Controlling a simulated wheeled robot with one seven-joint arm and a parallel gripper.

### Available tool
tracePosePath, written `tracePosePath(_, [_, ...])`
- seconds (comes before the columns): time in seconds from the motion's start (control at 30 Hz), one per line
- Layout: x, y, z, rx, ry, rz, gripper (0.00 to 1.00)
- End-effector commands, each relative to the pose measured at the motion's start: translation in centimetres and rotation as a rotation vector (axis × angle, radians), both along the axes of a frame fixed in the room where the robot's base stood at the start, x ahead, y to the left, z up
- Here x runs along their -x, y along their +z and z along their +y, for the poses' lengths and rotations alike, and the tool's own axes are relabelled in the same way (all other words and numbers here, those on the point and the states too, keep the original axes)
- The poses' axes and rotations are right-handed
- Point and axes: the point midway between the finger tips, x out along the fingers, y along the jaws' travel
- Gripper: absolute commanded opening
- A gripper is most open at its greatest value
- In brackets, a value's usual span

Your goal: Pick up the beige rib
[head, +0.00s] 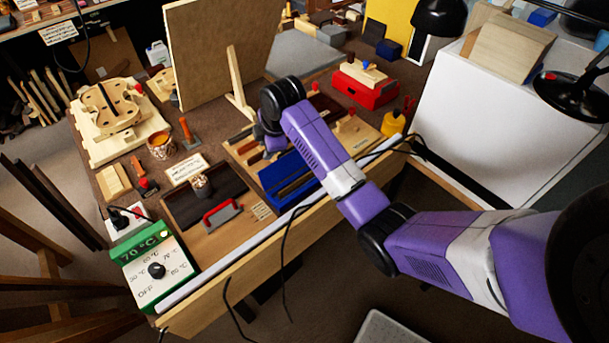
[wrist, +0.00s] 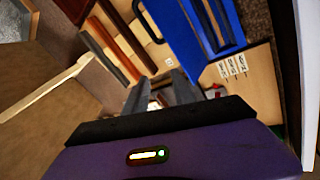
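My gripper (wrist: 160,82) points down over the bench, and its two grey fingers stand apart in the wrist view. A small pale and dark item shows between and beyond them, too small to name. Long thin strips lie ahead of the fingers: a tan-brown strip (wrist: 112,52) and a darker strip (wrist: 122,38). I cannot tell for sure which strip is the beige rib. No strip is clearly held. In the head view my wrist and arm hide most of the gripper and the spot beneath it.
A blue tray (head: 285,179) with dark strips lies beside my gripper; it also shows in the wrist view (wrist: 177,30). A large upright panel (head: 215,50) with a wooden foot (head: 240,98) stands close behind. A red box (head: 362,88) is at the right. A black cable hangs over the bench's front edge.

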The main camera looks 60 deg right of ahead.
Motion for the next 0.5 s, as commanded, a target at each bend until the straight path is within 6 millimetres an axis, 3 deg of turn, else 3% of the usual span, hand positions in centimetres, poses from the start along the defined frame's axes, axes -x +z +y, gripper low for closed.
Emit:
tracePosePath(0.1, [2.8, -1.2, 0.2, 0.001, 0.134, 0.175, 0.31])
tracePosePath(0.3, [6.7, -2.1, 1.0, -0.031, 0.309, 0.367, 0.31])
tracePosePath(0.5, [7.8, -3.1, 1.4, -0.047, 0.363, 0.422, 0.31])
